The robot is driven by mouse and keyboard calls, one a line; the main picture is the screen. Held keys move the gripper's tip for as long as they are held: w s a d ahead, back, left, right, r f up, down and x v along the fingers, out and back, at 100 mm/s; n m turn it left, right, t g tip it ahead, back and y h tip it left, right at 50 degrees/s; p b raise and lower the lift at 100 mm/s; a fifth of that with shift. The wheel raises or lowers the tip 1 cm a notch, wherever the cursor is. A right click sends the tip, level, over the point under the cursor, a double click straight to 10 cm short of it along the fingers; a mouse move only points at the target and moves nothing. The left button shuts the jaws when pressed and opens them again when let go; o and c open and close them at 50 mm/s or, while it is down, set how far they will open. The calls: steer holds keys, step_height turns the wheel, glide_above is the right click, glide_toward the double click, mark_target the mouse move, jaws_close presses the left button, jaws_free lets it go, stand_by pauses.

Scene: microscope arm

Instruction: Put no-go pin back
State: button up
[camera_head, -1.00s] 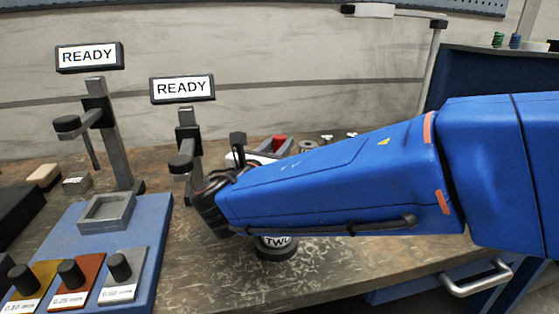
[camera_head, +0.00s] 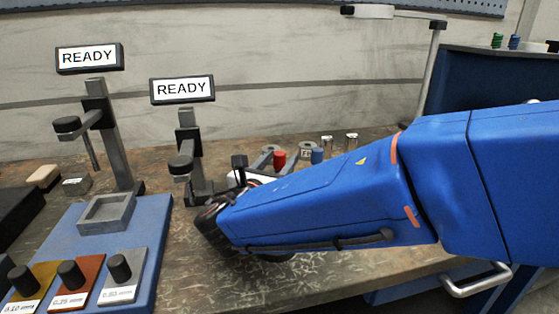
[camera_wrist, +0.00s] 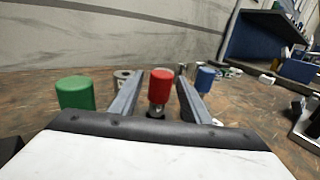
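A red-capped pin (camera_head: 279,158), most likely the no-go pin, stands upright beyond my arm. In the wrist view the red pin (camera_wrist: 160,87) is between the two fingers of my gripper (camera_wrist: 159,84), with a visible gap on each side. The gripper is open and level, and its fingers also show in the head view (camera_head: 279,163). A green-capped pin (camera_wrist: 76,93) is just outside the left finger. A blue-capped pin (camera_wrist: 204,78) is beyond the right finger and also shows in the head view (camera_head: 317,155).
Two stands with READY signs (camera_head: 88,57) (camera_head: 182,88) rise at the left. A blue board (camera_head: 150,215) with several labelled blocks lies at front left. Small metal pieces (camera_head: 351,139) stand behind the pins. Bare bench (camera_head: 185,285) shows in front.

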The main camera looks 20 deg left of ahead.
steer(key=shift+r, duration=0.15)
steer(key=s, duration=1.1)
steer(key=shift+a, duration=0.25)
steer(key=shift+s, duration=0.5)
